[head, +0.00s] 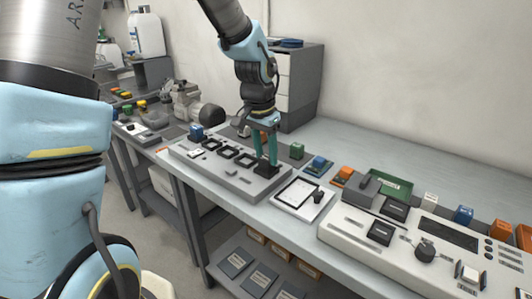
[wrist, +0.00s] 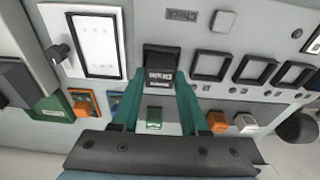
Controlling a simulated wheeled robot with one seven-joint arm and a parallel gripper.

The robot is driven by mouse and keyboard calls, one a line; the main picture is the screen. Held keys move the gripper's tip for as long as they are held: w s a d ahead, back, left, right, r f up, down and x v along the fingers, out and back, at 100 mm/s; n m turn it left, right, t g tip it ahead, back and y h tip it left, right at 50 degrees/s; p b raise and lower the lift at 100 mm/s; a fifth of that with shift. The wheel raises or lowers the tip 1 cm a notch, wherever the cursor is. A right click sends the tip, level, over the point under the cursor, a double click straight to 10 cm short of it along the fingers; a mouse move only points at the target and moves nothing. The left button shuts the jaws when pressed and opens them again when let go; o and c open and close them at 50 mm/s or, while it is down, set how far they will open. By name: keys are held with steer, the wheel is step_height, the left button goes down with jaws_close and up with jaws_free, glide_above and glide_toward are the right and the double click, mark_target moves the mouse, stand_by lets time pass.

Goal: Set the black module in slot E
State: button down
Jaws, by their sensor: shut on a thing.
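The black module (wrist: 160,60), with a pale printed label, sits between the two teal fingers of my gripper (wrist: 160,82) in the wrist view. My gripper (head: 266,160) is shut on it, pointing down over the right end of the grey slot board (head: 205,172) in the head view. The module is in line with a row of square black slot frames (wrist: 210,65). It is at the row's end place; I cannot tell whether it is fully seated. Any frame under it is hidden, and I cannot read a slot letter.
A white-screened panel (head: 298,194) stands right of the board, then a large white console (head: 400,240). A green block (head: 297,150) and a blue block (head: 318,162) stand behind. Another blue block (head: 196,131) is at the board's far left. A grey cabinet (head: 300,85) stands behind.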

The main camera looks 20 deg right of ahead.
steer(key=shift+f, duration=0.2)
steer(key=shift+c, duration=1.7)
jaws_free()
steer(key=shift+o, duration=0.3)
steer(key=shift+o, duration=1.3)
steer(key=shift+r, duration=0.1)
step_height(320, 180, up, 7)
steer(key=p, duration=0.6)
